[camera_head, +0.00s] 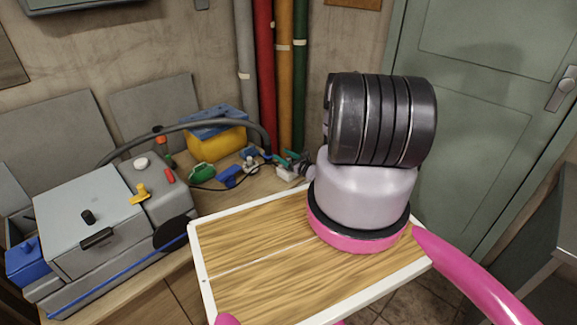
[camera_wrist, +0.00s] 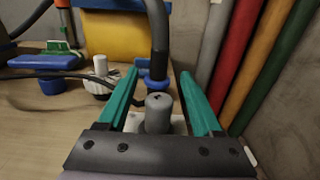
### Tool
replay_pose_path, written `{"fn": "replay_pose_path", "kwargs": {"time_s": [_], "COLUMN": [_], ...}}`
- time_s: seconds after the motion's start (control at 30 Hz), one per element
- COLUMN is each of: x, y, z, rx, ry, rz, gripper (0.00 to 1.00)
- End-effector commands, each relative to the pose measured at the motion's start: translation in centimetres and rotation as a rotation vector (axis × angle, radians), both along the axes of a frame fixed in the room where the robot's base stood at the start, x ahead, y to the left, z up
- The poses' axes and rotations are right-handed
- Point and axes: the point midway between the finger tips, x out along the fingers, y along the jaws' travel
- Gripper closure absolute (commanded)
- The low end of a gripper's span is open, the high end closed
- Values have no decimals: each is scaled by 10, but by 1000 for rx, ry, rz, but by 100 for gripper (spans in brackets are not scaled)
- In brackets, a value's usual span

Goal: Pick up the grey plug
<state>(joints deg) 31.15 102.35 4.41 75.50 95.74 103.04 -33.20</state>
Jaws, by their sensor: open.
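The grey plug (camera_wrist: 158,112) is a short upright cylinder with a small dark mark on top. It stands on a white base (camera_wrist: 180,125) in the wrist view. My gripper (camera_wrist: 159,74) has teal fingers, spread apart and empty, one on each side of the plug with gaps between. The lower part of the plug is partly hidden by the gripper body. In the head view my gripper (camera_head: 286,156) is small, over the back of the ledge, beside a white block (camera_head: 286,174). I cannot make out the grey plug clearly there.
A black hose (camera_wrist: 157,40) with a blue collar rises just beyond the fingertips. A yellow box with a blue lid (camera_head: 216,138) stands behind. Coloured pipes (camera_head: 265,70) run up the wall close on the right. Blue, green and white fittings (camera_head: 228,176) and a cable lie left.

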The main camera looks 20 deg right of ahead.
Motion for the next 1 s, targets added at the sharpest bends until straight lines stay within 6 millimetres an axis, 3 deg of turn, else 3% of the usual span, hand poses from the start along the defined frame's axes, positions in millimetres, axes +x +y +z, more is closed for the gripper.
{"fn": "replay_pose_path", "kwargs": {"time_s": [0.17, 0.33, 0.73, 1.0], "x": [0, 0, 0, 1], "y": [0, 0, -1, -2], "z": [0, 0, 5, 38], "rx": [0, 0, 0, -1], "ry": [0, 0, -1, -1], "rz": [0, 0, -1, -2], "gripper": [33, 98, 100, 100]}}
